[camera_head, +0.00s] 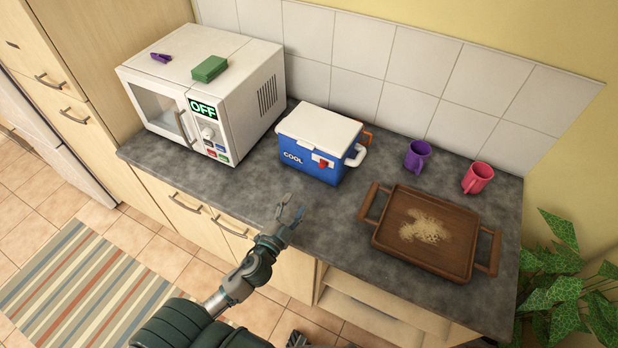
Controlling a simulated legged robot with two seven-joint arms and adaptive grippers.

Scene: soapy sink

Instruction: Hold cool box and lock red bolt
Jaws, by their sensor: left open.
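The cool box (304,154), blue with a white lid and the word COOL on its front, stands upright on the grey counter (340,222). Its white lid looks closed. The red bolt (324,163) is on the front face, towards the right, on a white plate; its exact position is too small to tell. A white handle shows at the box's right side. My left gripper (290,212) is open and empty near the counter's front edge, in front of the box and apart from it.
A white microwave (180,110) stands left of the box, with a green sponge (209,69) and a purple clip (161,58) on top. A purple mug (417,156), a pink mug (478,177) and a wooden tray (383,245) with crumbs are to the right. Bare counter lies before the box.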

